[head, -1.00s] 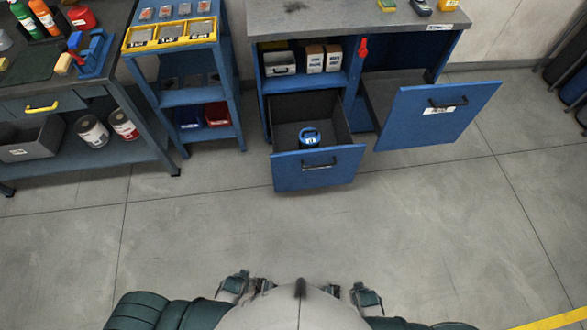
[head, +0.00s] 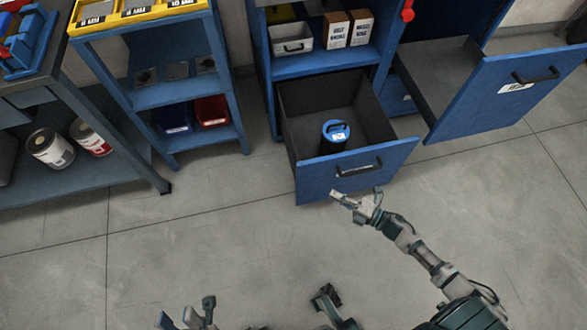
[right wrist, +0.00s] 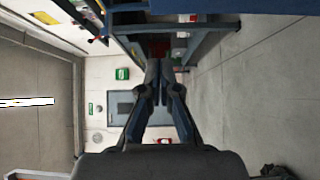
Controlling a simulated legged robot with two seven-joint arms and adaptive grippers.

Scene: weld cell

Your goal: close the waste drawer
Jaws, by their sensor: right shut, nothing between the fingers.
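Two drawers of the blue cabinet stand open in the head view. The left drawer (head: 315,183) has a dark interior, a black handle (head: 358,169) and a blue-topped canister (head: 336,137) inside. The right drawer (head: 490,98) has a black handle and a white label too small to read. I cannot tell which is the waste drawer. My right gripper (head: 336,196) is shut and empty, just below the left drawer's handle; contact is unclear. Its closed fingers also show in the right wrist view (right wrist: 156,80). My left gripper (head: 188,314) is low at the bottom edge, partly cut off.
A blue shelf rack (head: 180,95) with blue and red bins stands left of the cabinet. A workbench (head: 90,190) with cans on its lower shelf is at the far left. The floor (head: 220,235) before the drawers is clear.

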